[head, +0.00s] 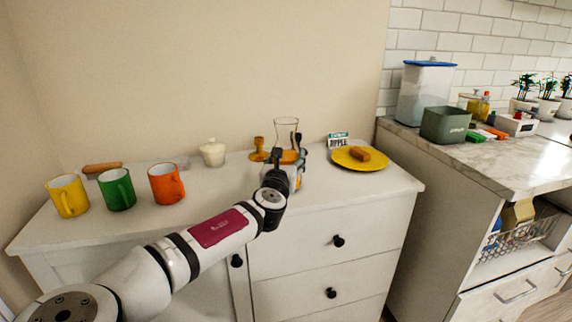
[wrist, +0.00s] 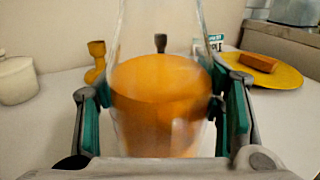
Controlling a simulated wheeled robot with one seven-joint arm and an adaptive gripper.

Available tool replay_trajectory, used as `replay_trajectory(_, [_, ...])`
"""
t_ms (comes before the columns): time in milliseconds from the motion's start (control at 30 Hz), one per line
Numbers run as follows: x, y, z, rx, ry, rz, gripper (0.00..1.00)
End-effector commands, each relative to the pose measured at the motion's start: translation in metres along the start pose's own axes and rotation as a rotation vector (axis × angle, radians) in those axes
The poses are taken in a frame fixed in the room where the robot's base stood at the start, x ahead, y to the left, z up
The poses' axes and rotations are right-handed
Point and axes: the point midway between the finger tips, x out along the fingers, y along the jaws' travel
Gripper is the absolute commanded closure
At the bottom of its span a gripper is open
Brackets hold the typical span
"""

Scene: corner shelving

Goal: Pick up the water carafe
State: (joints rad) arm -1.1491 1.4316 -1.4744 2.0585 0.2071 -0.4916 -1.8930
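The water carafe (head: 286,128) is clear glass with a flared neck and an orange lower part. It stands upright on the white cabinet, partly hidden behind my gripper (head: 285,170) in the head view. In the wrist view the carafe (wrist: 160,100) fills the middle, between the two teal-padded fingers of my gripper (wrist: 160,108). One finger is on each side, close to the glass. I cannot tell whether the pads touch it or a thin gap remains.
A yellow candlestick (head: 259,150) and white lidded jar (head: 213,153) stand left of the carafe. A yellow plate (head: 345,160) with a brown block (head: 359,154) and a small sign (head: 338,140) are to the right. Yellow, green and orange mugs (head: 165,184) stand further left.

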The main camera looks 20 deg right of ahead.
Motion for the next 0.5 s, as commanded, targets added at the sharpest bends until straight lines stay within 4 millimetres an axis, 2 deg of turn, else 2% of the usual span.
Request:
replay_trajectory(33, [0.0, -0.0004, -0.0001, 0.001, 0.0, -0.001, 0.71])
replay_trajectory(167, [0.0, -0.0006, -0.0002, 0.001, 0.0, -0.001, 1.0])
replay_trajectory(500, [0.0001, -0.0005, 0.003, 0.003, -0.004, -0.001, 1.0])
